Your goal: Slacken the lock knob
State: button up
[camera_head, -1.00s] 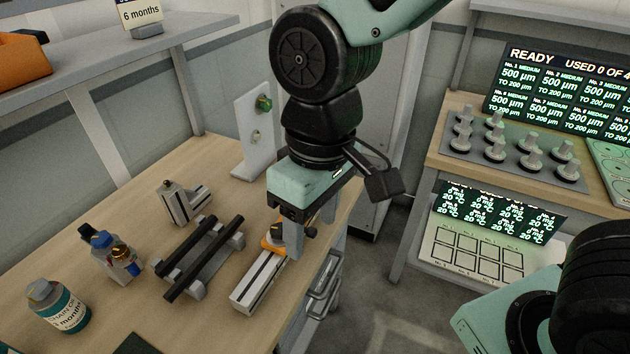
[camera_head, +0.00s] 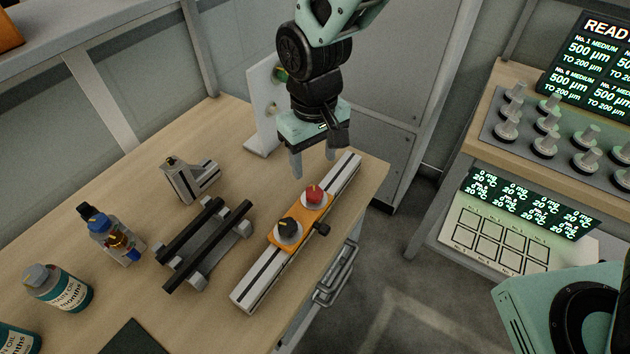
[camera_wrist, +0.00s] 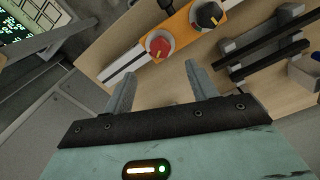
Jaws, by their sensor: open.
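A silver rail (camera_head: 255,286) lies on the wooden bench with an orange carriage (camera_head: 302,217) on it. The carriage carries a red knob (camera_head: 314,194) and a black knob (camera_head: 288,228), both with yellow pointer marks. A small dark side knob (camera_head: 322,229) sticks out of its right side. No label shows which is the lock knob. My gripper (camera_head: 313,166) is open and empty, pointing down above the far part of the rail, beyond the red knob. In the wrist view, the red knob (camera_wrist: 159,45) and black knob (camera_wrist: 208,16) lie beyond my open fingers (camera_wrist: 160,72).
A black-barred stand (camera_head: 207,247) is left of the rail, with a grey block (camera_head: 190,180) behind it. Bottles (camera_head: 58,288) stand at the left. A white upright plate (camera_head: 262,112) stands behind my gripper. A console (camera_head: 530,140) is at the right, across a floor gap.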

aim_at(314, 191)
notch_tip(314, 191, down, 9)
jog(key=shift+r+p, duration=0.1)
jog(key=shift+p, duration=0.65)
jog(key=c, duration=1)
